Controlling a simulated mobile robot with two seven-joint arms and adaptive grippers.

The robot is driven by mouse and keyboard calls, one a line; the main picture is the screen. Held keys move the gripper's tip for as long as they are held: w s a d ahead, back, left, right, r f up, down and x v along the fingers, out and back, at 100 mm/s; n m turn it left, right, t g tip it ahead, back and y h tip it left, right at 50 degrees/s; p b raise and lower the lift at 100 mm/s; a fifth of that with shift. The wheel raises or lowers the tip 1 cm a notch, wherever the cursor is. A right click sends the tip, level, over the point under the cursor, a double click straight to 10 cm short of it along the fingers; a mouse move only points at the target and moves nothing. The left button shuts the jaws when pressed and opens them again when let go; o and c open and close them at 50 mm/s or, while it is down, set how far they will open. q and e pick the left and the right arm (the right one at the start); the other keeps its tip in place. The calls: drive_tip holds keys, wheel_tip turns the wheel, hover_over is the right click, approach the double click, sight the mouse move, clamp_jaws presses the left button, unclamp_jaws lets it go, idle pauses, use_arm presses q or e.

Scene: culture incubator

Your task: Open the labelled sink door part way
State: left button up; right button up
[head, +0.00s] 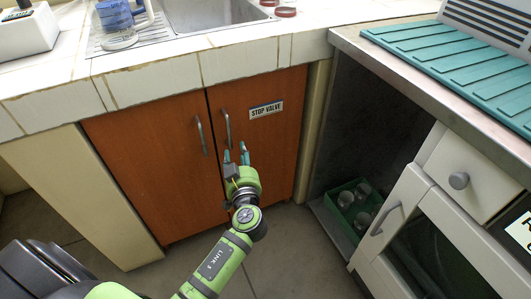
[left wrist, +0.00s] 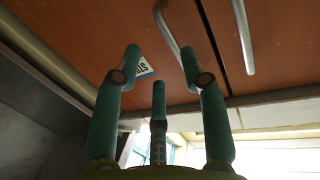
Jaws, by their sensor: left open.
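The labelled sink door (head: 275,150) is the right one of two brown doors under the counter, and it looks closed. Its "STOP VALVE" label (head: 266,109) is near the top. Its metal bar handle (head: 227,128) is upright near the left edge; it also shows in the left wrist view (left wrist: 166,25). My left gripper (head: 236,154) is open and empty, just below this handle in the head view. I see no contact. My right gripper is out of view.
The left brown door (head: 150,165) has its own handle (head: 201,135) close by. Right of the sink cabinet is an open bay with a green crate (head: 340,225) of jars on its floor. A white drawer unit (head: 460,215) stands further right. The tiled counter (head: 180,78) overhangs the doors.

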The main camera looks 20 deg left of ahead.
use_arm(q)
drive_tip(key=shift+n+y, duration=0.5)
drive_tip(key=w+a, duration=0.1)
drive_tip(key=w+a+r, duration=0.1)
drive_tip(key=w+a, duration=0.1)
drive_tip(key=w+a+r, duration=0.1)
drive_tip(key=w+a, duration=0.1)
drive_tip(key=shift+r, duration=0.2)
drive_tip(key=c, duration=0.8)
